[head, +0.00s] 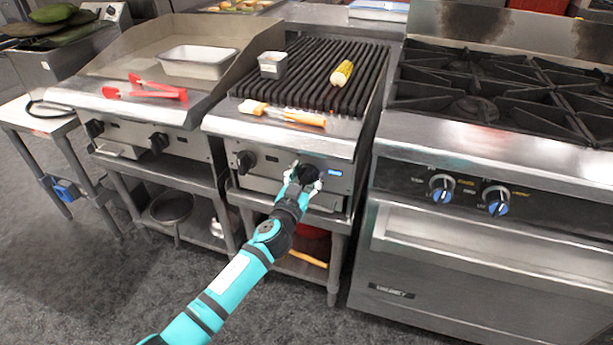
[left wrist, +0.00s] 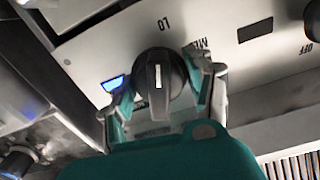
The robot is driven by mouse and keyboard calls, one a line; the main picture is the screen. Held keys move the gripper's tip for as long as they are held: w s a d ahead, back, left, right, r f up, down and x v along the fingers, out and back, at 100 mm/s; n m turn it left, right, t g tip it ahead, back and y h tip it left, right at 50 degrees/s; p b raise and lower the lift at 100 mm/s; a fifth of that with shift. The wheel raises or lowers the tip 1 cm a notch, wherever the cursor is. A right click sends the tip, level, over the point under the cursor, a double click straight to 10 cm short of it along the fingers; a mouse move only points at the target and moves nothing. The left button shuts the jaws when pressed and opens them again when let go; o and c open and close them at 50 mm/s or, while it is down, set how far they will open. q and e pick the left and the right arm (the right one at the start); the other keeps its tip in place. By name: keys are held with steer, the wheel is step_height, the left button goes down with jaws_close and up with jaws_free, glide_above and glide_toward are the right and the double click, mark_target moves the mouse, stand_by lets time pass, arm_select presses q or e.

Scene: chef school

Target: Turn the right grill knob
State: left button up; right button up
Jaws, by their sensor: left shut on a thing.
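The right grill knob (left wrist: 158,85) is black and round with a white mark on its raised grip, in the left wrist view. My left gripper (left wrist: 160,98) is shut on it, with one fingertip at each side of the knob. In the head view my left gripper (head: 303,178) reaches the front panel of the grill (head: 283,130) and largely covers the right knob. The left grill knob (head: 246,161) is free. A small blue display (head: 335,172) glows just right of the gripper. My right gripper is not in view.
A brush (head: 282,114) lies on the grill's front ledge, with corn (head: 342,73) and a small metal container (head: 272,64) on the grate. A stove (head: 480,150) with blue-faced knobs stands to the right.

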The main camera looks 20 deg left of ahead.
arm_select(q)
steer(key=shift+m, duration=0.3)
steer(key=m, duration=0.3)
steer(key=shift+m, duration=0.4)
steer(key=m, duration=0.2)
steer(key=shift+d+f+m, duration=0.1)
steer(key=shift+m, duration=2.3)
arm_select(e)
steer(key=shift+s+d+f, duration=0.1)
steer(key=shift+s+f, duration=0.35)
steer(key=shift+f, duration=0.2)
arm_select(q)
steer(key=shift+m, duration=0.3)
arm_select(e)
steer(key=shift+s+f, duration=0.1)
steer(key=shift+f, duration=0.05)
arm_select(q)
steer(key=shift+f, duration=0.1)
